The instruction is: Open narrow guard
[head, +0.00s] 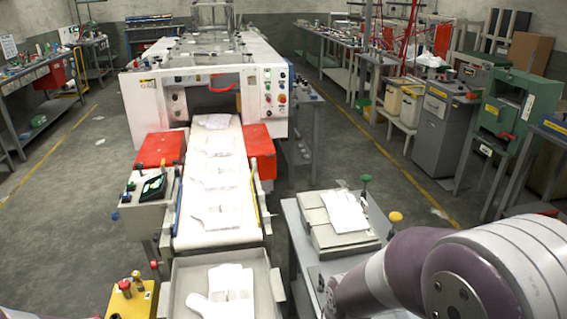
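No part in view can be told for sure as the narrow guard. The white machine (150,100) stands at the back centre, with a dark opening above the conveyor (222,240) that runs towards me. Several white film gloves (216,172) lie flat along the conveyor. A control panel with buttons (275,92) is right of the opening. My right arm (400,268) comes in from the lower right over the side table; its gripper is not in view. Only a small piece of my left arm shows at the bottom left edge; its gripper is not in view.
Red boxes (260,150) flank the conveyor. A tray (262,262) holding a glove is at its near end. A grey press-like unit (325,238) with a white sheet sits on the right table. A yellow button box (128,302) is lower left. Floor (75,215) at left is clear.

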